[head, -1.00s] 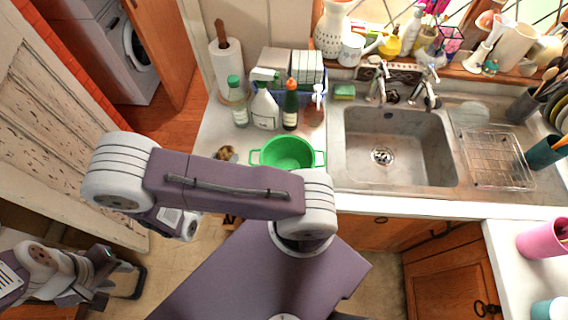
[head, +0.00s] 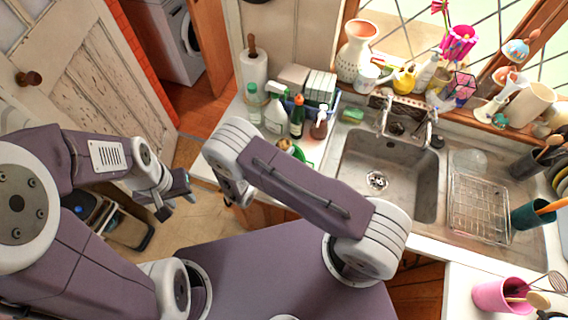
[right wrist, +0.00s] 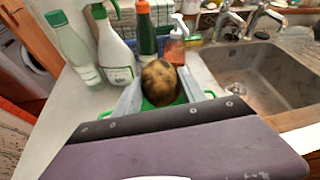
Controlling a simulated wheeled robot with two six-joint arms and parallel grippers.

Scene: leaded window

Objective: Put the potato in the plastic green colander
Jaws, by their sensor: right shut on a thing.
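The brown potato (right wrist: 160,83) is held between the two grey fingers of my right gripper (right wrist: 161,92) in the right wrist view. The plastic green colander (right wrist: 148,104) shows just below and around the potato, mostly hidden by my gripper and wrist. In the head view a bit of the potato (head: 285,144) and the colander's green rim (head: 303,155) show behind my right arm. I cannot tell whether the potato touches the colander. My left gripper (head: 176,201) is open and empty, over the floor left of the counter.
A green-capped bottle (head: 254,104), a white spray bottle (head: 275,114), a dark bottle (head: 297,118) and a soap pump (head: 319,124) stand close behind the colander. The sink (head: 385,170) is to the right. A paper towel roll (head: 254,72) stands at the back left.

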